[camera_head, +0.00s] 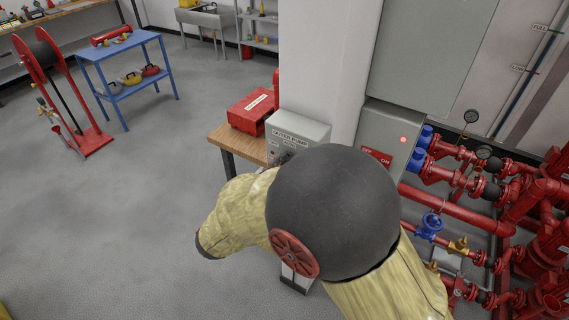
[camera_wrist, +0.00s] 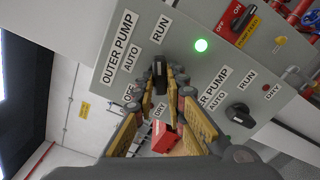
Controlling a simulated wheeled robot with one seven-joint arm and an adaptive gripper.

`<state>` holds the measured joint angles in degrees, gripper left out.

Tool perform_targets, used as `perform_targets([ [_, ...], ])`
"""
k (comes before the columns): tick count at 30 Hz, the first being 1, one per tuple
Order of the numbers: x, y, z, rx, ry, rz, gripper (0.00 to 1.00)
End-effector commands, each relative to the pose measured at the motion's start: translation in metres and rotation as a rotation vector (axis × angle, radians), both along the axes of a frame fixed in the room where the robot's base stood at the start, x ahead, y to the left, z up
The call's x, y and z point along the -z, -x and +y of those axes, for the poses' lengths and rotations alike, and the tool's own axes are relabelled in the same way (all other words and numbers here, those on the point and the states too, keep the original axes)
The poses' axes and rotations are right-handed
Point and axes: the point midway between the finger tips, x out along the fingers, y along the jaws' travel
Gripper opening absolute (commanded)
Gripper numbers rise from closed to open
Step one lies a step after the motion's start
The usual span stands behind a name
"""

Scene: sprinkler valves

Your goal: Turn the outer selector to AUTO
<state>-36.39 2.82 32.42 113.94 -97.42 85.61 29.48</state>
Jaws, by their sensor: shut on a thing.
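The outer selector (camera_wrist: 160,68) is a small black knob in the wrist view, beside the label OUTER PUMP on a grey panel (camera_wrist: 186,22). AUTO and RUN are printed near it, and another label is partly covered by a finger. My gripper (camera_wrist: 161,82) is shut on this knob, one finger on each side. I cannot tell clearly which label the knob points to. In the head view the grey control box (camera_head: 297,130) shows behind my arm, which hides the gripper and most of the panel front.
A second black selector (camera_wrist: 239,115) sits lower right on the panel. A green lamp (camera_wrist: 201,45) is lit near the knob, with a red OFF/ON switch (camera_wrist: 238,15) beyond. A red case (camera_head: 251,111) stands by the box. Red pipes (camera_head: 445,205) crowd the right; floor at left is open.

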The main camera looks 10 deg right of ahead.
Motion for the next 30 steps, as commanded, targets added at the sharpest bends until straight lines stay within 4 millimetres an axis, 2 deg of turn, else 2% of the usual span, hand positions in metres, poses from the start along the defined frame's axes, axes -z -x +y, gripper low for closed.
perform_targets([
  [11,-0.0001,0.0001,-0.0001,0.001,0.004,0.006,0.00],
  [30,-0.0013,0.0004,-0.0002,0.000,0.160,0.162,0.00],
])
